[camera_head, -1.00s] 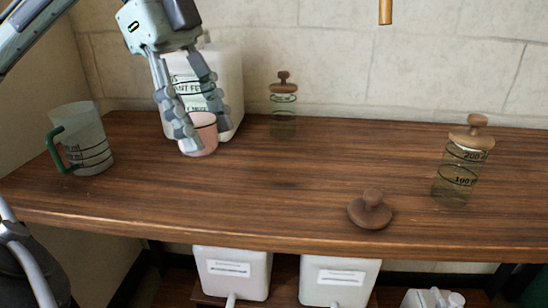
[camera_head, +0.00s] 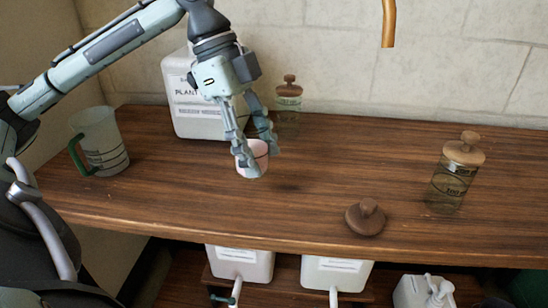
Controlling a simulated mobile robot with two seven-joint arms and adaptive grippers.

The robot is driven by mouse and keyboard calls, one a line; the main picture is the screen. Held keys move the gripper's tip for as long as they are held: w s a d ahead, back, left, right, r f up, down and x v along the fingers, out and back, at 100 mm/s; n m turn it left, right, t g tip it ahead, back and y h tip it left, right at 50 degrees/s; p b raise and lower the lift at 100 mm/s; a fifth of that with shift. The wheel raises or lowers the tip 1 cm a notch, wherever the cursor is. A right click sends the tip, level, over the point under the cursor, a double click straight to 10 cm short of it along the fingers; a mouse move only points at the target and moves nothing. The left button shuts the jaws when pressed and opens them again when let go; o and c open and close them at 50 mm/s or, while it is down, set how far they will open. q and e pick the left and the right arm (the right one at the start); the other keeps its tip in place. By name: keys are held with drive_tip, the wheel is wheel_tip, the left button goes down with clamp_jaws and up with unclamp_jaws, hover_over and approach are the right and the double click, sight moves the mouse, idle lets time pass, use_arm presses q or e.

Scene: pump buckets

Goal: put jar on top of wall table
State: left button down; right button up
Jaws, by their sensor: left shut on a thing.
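My left gripper (camera_head: 254,152) is shut on a small pinkish jar (camera_head: 250,160) without a lid. It holds the jar upright over the middle of the wooden wall table (camera_head: 300,190). I cannot tell whether the jar's base touches the table. A loose brown knobbed lid (camera_head: 367,216) lies near the table's front edge, to the right of the jar. Two clear glass jars with brown lids stand on the table, one at the back (camera_head: 288,103) and one at the right (camera_head: 455,172). My right gripper is not in view.
A clear measuring jug (camera_head: 99,143) with a green handle stands at the left. A white plant feed container (camera_head: 190,98) stands at the back against the wall. White containers (camera_head: 240,262) sit below the table.

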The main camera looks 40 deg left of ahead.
use_arm(q)
drive_tip(key=shift+w+d+f, duration=0.3)
drive_tip(key=shift+w+f, duration=0.1)
drive_tip(key=shift+w, duration=0.25)
drive_tip(key=shift+w+d+f, duration=0.3)
drive_tip(key=shift+w+f, duration=0.05)
drive_tip(key=shift+w, duration=0.25)
wheel_tip(320, 180, down, 4)
drive_tip(key=shift+r+b, duration=0.25)
drive_tip(key=shift+b, duration=0.15)
drive_tip(key=shift+f, duration=0.3)
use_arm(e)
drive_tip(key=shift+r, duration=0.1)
use_arm(q)
drive_tip(key=c, duration=0.7)
unclamp_jaws()
drive_tip(key=shift+f, duration=0.15)
drive_tip(key=shift+c, duration=0.2)
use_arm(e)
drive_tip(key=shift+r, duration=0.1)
